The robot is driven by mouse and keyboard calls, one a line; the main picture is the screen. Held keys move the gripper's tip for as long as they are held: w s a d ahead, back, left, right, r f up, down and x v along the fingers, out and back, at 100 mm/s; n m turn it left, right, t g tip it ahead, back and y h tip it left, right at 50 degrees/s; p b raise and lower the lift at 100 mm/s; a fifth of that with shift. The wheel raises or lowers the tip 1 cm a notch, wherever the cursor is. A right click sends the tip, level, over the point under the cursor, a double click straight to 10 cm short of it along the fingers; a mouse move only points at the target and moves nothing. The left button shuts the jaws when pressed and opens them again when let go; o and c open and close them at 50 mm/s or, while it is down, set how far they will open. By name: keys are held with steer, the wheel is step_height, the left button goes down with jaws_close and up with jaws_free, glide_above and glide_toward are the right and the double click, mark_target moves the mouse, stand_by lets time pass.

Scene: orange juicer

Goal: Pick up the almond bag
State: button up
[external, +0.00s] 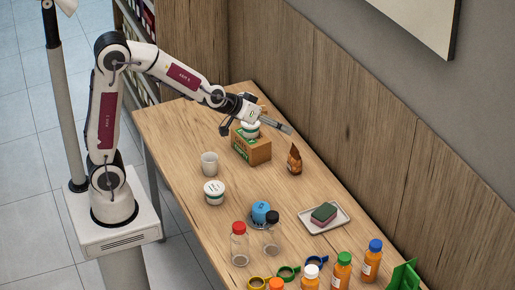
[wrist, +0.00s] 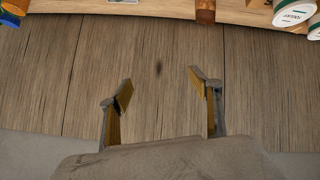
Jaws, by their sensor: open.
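The almond bag (external: 294,159) is a small dark brown and orange pouch. It stands upright on the table, right of a cardboard box, in the external view. A brown object cut off at the top edge of the wrist view (wrist: 206,10) looks like the same bag. My gripper (external: 257,129) is above the box, to the left of and higher than the bag, and apart from it. In the wrist view its two fingers (wrist: 160,84) are spread with nothing between them, facing the wooden wall panel.
The cardboard box (external: 256,151) with a white tub (external: 250,130) on top is under my gripper. A white cup (external: 209,164), another tub (external: 214,192), a tray with a sponge (external: 341,218) and several bottles stand nearer. The wooden wall (external: 330,120) borders the table.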

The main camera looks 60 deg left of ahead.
steer(key=w+a+f+n+t+y, duration=0.1)
steer(key=w+a+f+n+y, duration=0.2)
steer(key=w+f, duration=0.6)
steer(key=y, duration=0.5)
glide_above(292, 163)
steer(key=s+d, duration=0.2)
step_height(292, 163, down, 10)
steer(key=shift+w+a+f+n, duration=0.1)
steer(key=shift+a+f+n, duration=0.3)
steer(key=shift+a, duration=0.15)
steer(key=shift+f, duration=0.1)
steer(key=shift+f, duration=2.8)
steer(key=shift+f, duration=0.15)
steer(key=shift+f, duration=0.45)
steer(key=shift+x, duration=2.5)
steer(key=shift+r, duration=0.1)
